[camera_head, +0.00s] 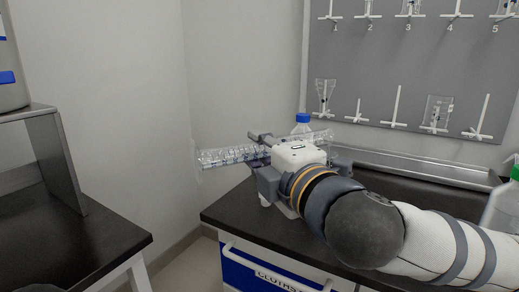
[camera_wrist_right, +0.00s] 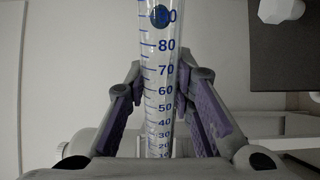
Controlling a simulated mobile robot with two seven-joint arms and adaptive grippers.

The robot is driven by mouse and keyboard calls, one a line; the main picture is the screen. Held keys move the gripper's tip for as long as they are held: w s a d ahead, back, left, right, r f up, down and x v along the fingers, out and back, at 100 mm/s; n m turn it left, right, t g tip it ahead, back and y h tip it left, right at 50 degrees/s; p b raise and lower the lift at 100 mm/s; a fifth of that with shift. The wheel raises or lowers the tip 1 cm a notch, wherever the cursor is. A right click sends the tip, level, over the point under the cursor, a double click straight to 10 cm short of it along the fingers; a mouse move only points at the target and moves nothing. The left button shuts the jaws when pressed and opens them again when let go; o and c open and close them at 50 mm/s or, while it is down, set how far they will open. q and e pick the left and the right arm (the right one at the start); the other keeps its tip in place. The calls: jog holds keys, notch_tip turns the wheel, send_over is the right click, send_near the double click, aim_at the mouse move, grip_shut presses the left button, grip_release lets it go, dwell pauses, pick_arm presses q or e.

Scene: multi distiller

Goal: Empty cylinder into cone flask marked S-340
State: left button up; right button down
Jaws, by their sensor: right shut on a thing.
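A clear graduated cylinder (camera_head: 228,156) with blue markings lies nearly level in the head view, its left end out past the bench corner. My right gripper (camera_head: 264,155) is shut on it above the black bench. In the right wrist view the cylinder (camera_wrist_right: 160,60) runs between the purple-padded fingers, its scale numbers rising toward the top. I cannot make out any liquid in it. No cone flask with a readable S-340 mark shows; my right arm hides part of the bench. My left gripper is not in view.
A blue-capped bottle (camera_head: 302,123) stands behind my right gripper. A green-capped bottle (camera_head: 503,208) stands at the right edge. Glassware hangs on the grey pegboard (camera_head: 400,70). A separate dark bench (camera_head: 75,235) with a metal stand (camera_head: 58,160) is at left, with a gap between benches.

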jog(key=shift+r, duration=0.2)
dwell(0.3)
jog(key=shift+d+r+m, duration=0.1)
jog(key=shift+r+m, duration=0.4)
notch_tip(320, 180, down, 2)
jog(key=shift+f+n, duration=0.2)
jog(key=shift+n, duration=0.5)
jog(key=shift+r, duration=0.1)
